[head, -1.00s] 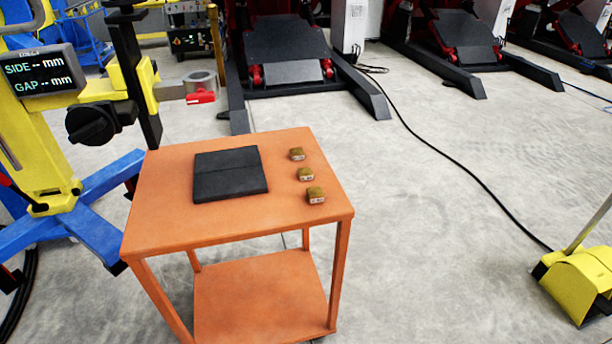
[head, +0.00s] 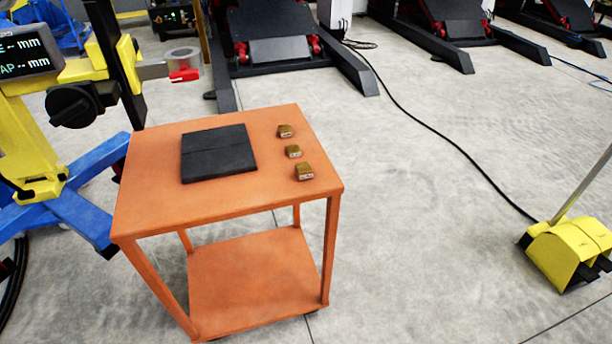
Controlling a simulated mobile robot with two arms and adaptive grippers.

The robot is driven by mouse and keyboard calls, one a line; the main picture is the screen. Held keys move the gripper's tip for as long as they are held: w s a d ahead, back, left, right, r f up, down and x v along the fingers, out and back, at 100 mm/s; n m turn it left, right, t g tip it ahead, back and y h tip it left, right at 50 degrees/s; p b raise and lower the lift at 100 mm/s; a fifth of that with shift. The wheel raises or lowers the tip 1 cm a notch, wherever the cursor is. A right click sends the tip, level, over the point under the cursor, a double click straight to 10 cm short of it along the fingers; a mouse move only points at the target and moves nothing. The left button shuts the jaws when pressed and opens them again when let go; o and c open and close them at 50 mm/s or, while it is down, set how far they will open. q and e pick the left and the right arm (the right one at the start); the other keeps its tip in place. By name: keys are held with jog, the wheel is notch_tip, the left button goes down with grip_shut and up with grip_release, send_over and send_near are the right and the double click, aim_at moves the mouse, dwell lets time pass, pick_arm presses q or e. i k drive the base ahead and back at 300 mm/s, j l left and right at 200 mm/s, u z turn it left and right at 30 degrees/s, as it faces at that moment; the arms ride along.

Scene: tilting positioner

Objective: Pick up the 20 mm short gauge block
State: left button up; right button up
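Three small brass-coloured gauge blocks stand in a row near the right side of the orange cart's top (head: 160,205). The far block (head: 285,131), the middle block (head: 293,151) and the near block (head: 304,172) stand apart from each other. The near one looks the largest and the middle one the smallest. Their markings are too small to read, so I cannot tell which is the 20 mm one. Neither of my grippers shows in the head view.
A black two-part pad (head: 218,153) lies on the cart left of the blocks. A yellow and blue positioner (head: 60,165) with a display (head: 25,52) stands close at left. A yellow pedal unit (head: 570,250) and a black cable (head: 440,140) are on the floor at right.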

aim_at(293, 150)
jog(key=i+l+z, duration=0.25)
jog(key=l+z, duration=0.15)
jog(key=i+l+z, duration=0.9)
jog(key=i+z, duration=0.2)
jog(key=i+u, duration=0.3)
jog(key=i, duration=0.15)
jog(key=i+l+u, duration=0.2)
jog(key=i+u, duration=0.15)
jog(key=i+j+u, duration=0.1)
jog(key=i+u, duration=0.15)
jog(key=u, duration=0.2)
jog(key=i+u, duration=0.2)
jog(key=u, duration=0.2)
jog(key=i+u, duration=0.25)
jog(key=u, duration=0.2)
jog(key=i+l+u, duration=0.2)
jog(key=u, duration=0.25)
jog(key=i+l+u, duration=0.2)
jog(key=u, duration=0.25)
